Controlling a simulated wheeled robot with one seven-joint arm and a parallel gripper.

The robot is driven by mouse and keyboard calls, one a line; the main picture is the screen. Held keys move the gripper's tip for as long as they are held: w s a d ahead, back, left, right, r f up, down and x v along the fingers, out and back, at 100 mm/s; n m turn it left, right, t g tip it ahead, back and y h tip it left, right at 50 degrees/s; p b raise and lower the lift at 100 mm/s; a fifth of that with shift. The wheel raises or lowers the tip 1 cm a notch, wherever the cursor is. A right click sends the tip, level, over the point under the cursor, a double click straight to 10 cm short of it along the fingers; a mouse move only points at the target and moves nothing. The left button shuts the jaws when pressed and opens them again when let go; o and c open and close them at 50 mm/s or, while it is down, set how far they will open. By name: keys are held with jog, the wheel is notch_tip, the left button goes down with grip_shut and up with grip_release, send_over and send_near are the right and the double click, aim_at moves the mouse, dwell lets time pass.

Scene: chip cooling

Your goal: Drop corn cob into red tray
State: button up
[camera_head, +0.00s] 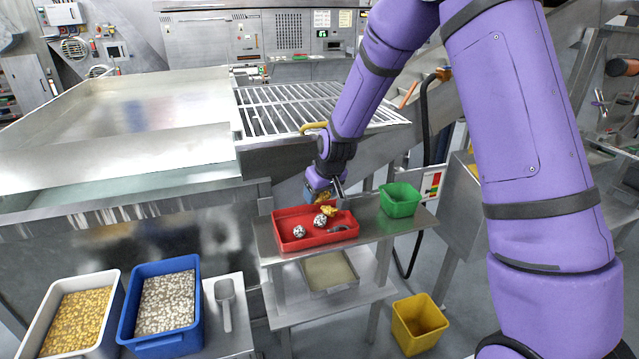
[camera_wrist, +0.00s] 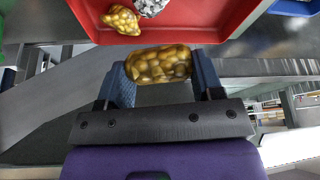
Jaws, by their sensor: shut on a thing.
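My gripper (camera_head: 324,194) is shut on a lumpy yellow corn cob (camera_wrist: 158,64). In the wrist view the cob lies crosswise between my two blue fingers. The head view shows only a small part of the cob (camera_head: 321,198). The red tray (camera_head: 318,241) stands on a metal bench below my gripper. A second yellow lumpy piece (camera_wrist: 122,20) lies in the tray, with silver-and-dark lumps (camera_head: 299,231) and a grey piece (camera_head: 341,229).
A green bin (camera_head: 399,203) stands right of the tray on the bench. A beige tray (camera_head: 329,271) sits on the shelf below. A yellow bin (camera_head: 419,325) stands on the floor. White and blue tubs (camera_head: 160,344) with yellow and pale pieces, plus a scoop (camera_head: 226,307), are at lower left.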

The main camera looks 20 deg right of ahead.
jog(key=shift+f, duration=0.75)
jog(key=o, duration=1)
jog(key=shift+c, duration=0.2)
jog(key=v, duration=1.1)
jog(key=shift+s+f, duration=0.1)
